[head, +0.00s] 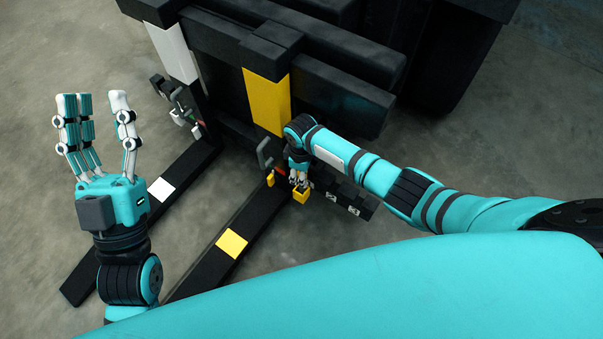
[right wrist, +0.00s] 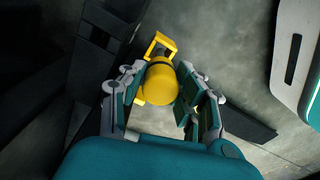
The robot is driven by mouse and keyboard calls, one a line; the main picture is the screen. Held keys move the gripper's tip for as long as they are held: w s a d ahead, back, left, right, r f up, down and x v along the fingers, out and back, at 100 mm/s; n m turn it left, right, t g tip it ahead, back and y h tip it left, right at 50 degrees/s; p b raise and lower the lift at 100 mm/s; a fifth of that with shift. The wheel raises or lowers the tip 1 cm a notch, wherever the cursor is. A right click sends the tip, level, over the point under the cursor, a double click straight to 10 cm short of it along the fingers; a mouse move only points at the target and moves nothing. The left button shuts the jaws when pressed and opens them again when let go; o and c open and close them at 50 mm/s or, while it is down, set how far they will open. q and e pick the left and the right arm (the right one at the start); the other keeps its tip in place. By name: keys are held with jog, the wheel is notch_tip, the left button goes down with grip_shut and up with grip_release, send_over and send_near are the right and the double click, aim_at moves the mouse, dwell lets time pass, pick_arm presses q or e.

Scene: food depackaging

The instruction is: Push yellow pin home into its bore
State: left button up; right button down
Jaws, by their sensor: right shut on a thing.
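The yellow pin (right wrist: 160,84) shows in the right wrist view as a rounded yellow body between the fingers of my right gripper (right wrist: 158,92), which is shut on it. In the head view my right gripper (head: 299,179) points down beside the black fork arm with the yellow patch, and yellow (head: 301,197) shows at its fingertips. A yellow squared loop (right wrist: 160,44) shows just beyond the pin in the wrist view; I cannot tell whether it belongs to the pin. The bore is not visible. My left gripper (head: 98,106) is open, empty and raised at the left, away from the forks.
A black machine frame has an upright with a yellow panel (head: 267,100) and one with a white panel (head: 175,52). Two black forks lie low, one with a yellow patch (head: 231,243), one with a white patch (head: 161,189). Grey latches (head: 266,153) sit close by. Concrete floor is clear at left.

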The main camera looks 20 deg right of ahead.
pick_arm(q)
jog(key=shift+s+r, duration=0.15)
jog(key=shift+s, duration=0.1)
pick_arm(e)
jog(key=shift+f, duration=0.15)
